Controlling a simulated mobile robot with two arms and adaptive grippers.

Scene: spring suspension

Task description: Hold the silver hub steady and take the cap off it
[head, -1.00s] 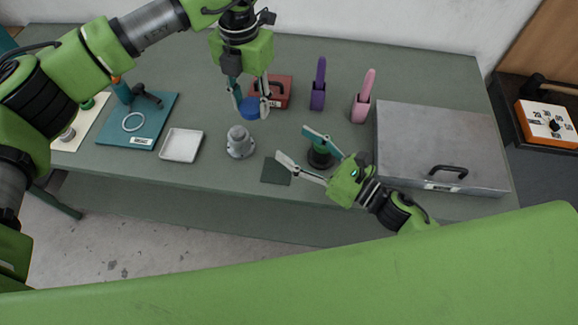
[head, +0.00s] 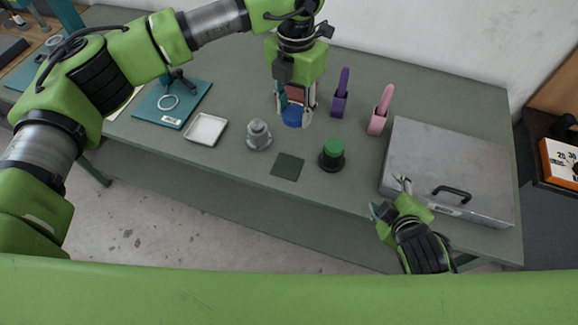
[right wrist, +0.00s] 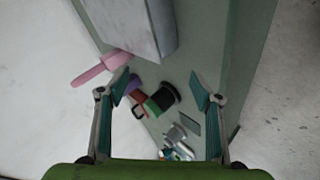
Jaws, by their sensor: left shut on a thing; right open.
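The silver hub (head: 258,136) stands upright on the green table, a stepped grey piece with a narrower top. No gripper touches it. My left gripper (head: 293,113) points down, behind and to the right of the hub, and is shut on a round blue cap (head: 292,118). The cap is apart from the hub. My right gripper (head: 388,197) is open and empty at the table's front edge, by the metal box. Its two spread fingers show in the right wrist view (right wrist: 160,92), with the hub (right wrist: 175,134) small and far between them.
A dark square mat (head: 288,167) and a black piece with a green top (head: 332,154) lie right of the hub. A white tray (head: 206,130) is to its left. Purple (head: 340,97) and pink (head: 379,114) holders stand behind. A metal box (head: 448,165) fills the right side.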

